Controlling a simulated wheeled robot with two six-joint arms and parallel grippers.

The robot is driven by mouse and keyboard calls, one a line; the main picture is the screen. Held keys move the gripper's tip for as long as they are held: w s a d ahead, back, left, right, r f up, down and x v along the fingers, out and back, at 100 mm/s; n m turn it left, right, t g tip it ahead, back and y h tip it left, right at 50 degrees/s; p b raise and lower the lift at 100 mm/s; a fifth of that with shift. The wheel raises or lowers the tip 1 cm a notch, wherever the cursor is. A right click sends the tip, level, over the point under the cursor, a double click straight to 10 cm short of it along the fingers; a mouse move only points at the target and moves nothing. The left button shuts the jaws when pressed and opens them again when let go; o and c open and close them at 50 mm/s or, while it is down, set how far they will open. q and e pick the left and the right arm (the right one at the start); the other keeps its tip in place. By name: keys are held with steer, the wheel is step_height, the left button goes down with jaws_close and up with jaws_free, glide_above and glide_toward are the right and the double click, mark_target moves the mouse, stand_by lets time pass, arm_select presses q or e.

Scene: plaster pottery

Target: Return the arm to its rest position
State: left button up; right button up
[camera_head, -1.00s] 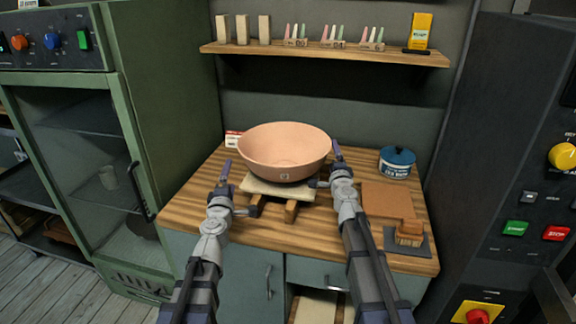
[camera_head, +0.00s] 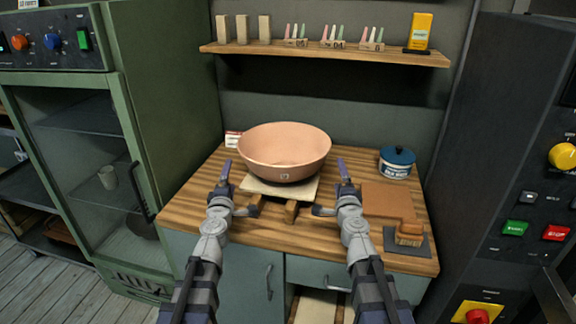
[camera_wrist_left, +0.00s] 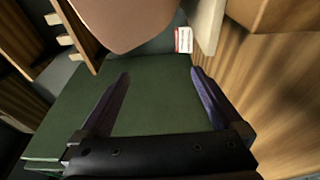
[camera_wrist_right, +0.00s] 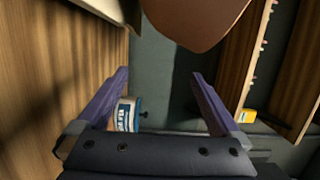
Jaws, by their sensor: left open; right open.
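My left gripper (camera_head: 241,190) is open and empty in front of the left side of a pink bowl (camera_head: 284,150). My right gripper (camera_head: 334,191) is open and empty in front of the bowl's right side. The bowl rests upright on a pale slab (camera_head: 256,186) on wooden supports. Neither gripper touches the bowl. The left wrist view shows the open left jaws (camera_wrist_left: 158,100) with nothing between them and the bowl (camera_wrist_left: 125,20) above. In the right wrist view the right jaws (camera_wrist_right: 160,105) are apart, with the bowl (camera_wrist_right: 195,20) beyond them.
A blue-lidded jar (camera_head: 397,163), a brown board (camera_head: 388,198) and a small block on a dark mat (camera_head: 424,252) are on the right of the wooden counter (camera_head: 185,208). A shelf (camera_head: 330,54) hangs behind. A green cabinet (camera_head: 150,100) stands left, a dark control panel (camera_head: 500,130) right.

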steer(key=shift+w, duration=0.1)
steer(key=w, duration=1.1)
steer(key=shift+w, duration=0.4)
